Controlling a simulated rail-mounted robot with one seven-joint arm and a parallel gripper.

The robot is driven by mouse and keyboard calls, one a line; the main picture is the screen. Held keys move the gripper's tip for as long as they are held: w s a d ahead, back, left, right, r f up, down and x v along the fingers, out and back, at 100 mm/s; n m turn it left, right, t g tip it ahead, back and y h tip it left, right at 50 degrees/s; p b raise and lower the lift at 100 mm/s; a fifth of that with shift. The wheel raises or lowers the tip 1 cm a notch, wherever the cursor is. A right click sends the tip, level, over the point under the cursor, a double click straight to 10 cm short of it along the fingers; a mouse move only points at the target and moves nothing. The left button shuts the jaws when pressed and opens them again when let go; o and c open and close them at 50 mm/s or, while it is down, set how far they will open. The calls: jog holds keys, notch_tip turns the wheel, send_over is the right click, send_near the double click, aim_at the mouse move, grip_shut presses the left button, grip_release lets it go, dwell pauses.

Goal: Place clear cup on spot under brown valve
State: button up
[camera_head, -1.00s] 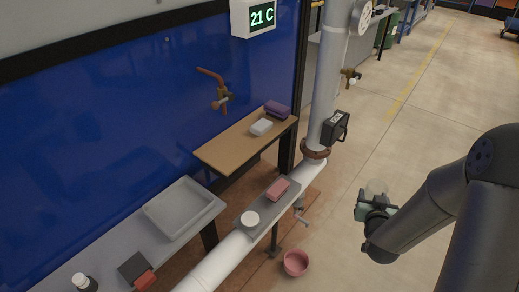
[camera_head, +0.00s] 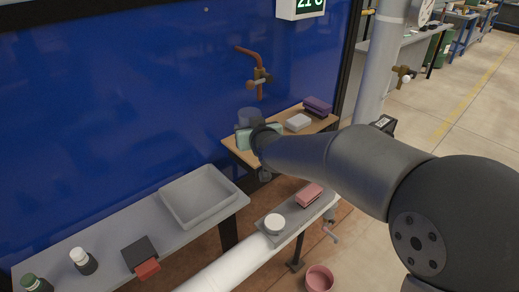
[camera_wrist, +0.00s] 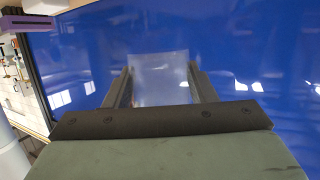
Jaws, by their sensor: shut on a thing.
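The clear cup (camera_wrist: 160,80) is between the two fingers of my gripper (camera_wrist: 160,88) in the wrist view, and the gripper is shut on it. In the head view the cup (camera_head: 248,117) shows faintly above my gripper (camera_head: 247,128), against the blue wall. The brown valve (camera_head: 257,78) is a copper-brown pipe with a tap on the blue wall. The cup is below and slightly left of it in the picture. The wooden shelf (camera_head: 282,141) lies under the valve, and my gripper hides its left part. I cannot tell whether the cup touches the shelf.
A grey tray (camera_head: 198,197) stands on the bench at left. A pink bucket (camera_head: 319,277) is on the floor.

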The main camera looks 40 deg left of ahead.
jog(key=shift+a, duration=0.4)
jog(key=w+a+f+p, duration=0.1)
jog(key=w+f, duration=0.2)
jog(key=w, duration=0.1)
jog(key=w+a+f+p, duration=0.1)
jog(key=w+a+f, duration=0.1)
jog(key=w+f, duration=0.1)
jog(key=w+a+f+p, duration=0.1)
jog(key=w+a+f, duration=0.1)
jog(key=w+f, duration=0.1)
jog(key=shift+w+a, duration=0.15)
jog(key=shift+w, duration=0.7)
jog(key=f, duration=0.2)
jog(key=f+p, duration=0.1)
jog(key=shift+w+a+f, duration=0.1)
jog(key=shift+w+f, duration=0.05)
jog(key=shift+w, duration=0.1)
jog(key=shift+f, duration=0.25)
jog(key=shift+f+b, duration=0.2)
jog(key=shift+b, duration=0.15)
jog(key=o, duration=1)
jog(key=shift+r, duration=0.1)
